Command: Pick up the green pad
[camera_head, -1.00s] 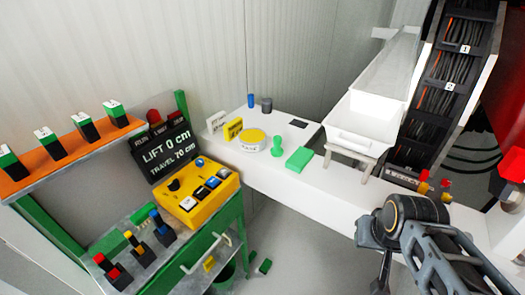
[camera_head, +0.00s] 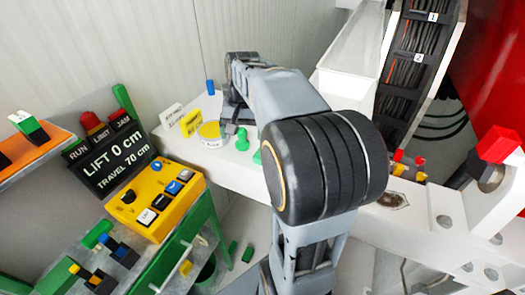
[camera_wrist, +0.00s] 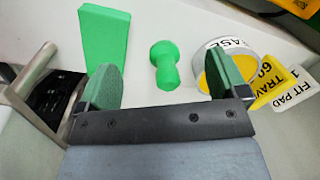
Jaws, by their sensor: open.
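The green pad (camera_wrist: 108,40) is a flat rectangular block lying on the white bench. In the wrist view it is at upper left, beyond the left finger, with its near end close to that fingertip. In the head view only a small part of the pad (camera_head: 257,157) shows; my arm hides the rest. My gripper (camera_wrist: 163,82) is open and empty above the bench. A green knobbed stamp-like piece (camera_wrist: 163,64) shows in the gap between the fingers. In the head view my gripper (camera_head: 231,128) is partly hidden behind my arm.
A round tin with a yellow top (camera_head: 210,133) stands left of the stamp-like piece, near yellow and white tags (camera_head: 192,123). A blue cylinder (camera_head: 210,87) stands behind. A white chute (camera_head: 350,60) is at right. The yellow control box (camera_head: 157,198) is at left.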

